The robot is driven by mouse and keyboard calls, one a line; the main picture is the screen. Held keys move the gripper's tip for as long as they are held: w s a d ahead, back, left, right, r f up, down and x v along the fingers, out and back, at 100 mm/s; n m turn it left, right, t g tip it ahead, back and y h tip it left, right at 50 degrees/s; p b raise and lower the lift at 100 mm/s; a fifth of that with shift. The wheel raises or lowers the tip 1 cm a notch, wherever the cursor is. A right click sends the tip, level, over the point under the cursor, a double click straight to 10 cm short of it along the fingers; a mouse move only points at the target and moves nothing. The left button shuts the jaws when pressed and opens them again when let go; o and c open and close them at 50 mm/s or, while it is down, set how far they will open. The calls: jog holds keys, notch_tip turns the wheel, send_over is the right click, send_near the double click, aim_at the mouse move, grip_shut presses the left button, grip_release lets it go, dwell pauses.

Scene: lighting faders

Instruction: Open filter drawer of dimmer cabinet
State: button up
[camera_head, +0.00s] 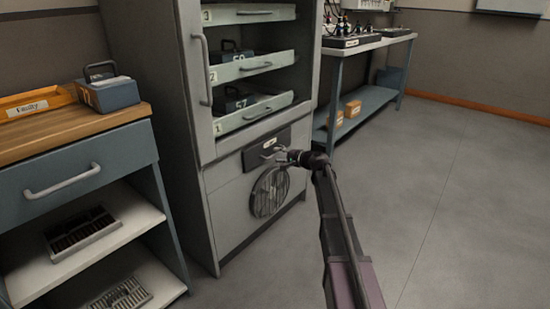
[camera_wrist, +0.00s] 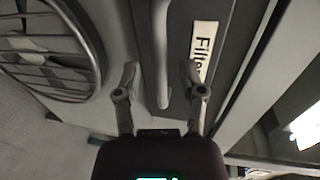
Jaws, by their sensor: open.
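The dimmer cabinet (camera_head: 225,190) stands in the middle of the head view. Its filter drawer (camera_head: 253,158) is a dark panel low on the front, above a round vent grille, and looks flush with the front. In the wrist view, the drawer front (camera_wrist: 181,30) carries a white label (camera_wrist: 203,45) reading "Filte", partly covered by a finger. A grey bar handle (camera_wrist: 161,35) runs between my two fingers. My gripper (camera_head: 283,155) is open at the drawer front. In the wrist view, my gripper (camera_wrist: 161,72) has one finger each side of the handle; contact cannot be told.
Above the drawer, numbered shelves (camera_head: 255,68) hold dimmer packs behind a tall vertical handle (camera_head: 202,70). A workbench (camera_head: 75,150) with a blue drawer stands left. A long table (camera_head: 370,42) stands behind. The floor (camera_head: 450,180) to the right is clear.

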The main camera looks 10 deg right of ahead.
jog(key=shift+x, duration=1.1)
grip_shut()
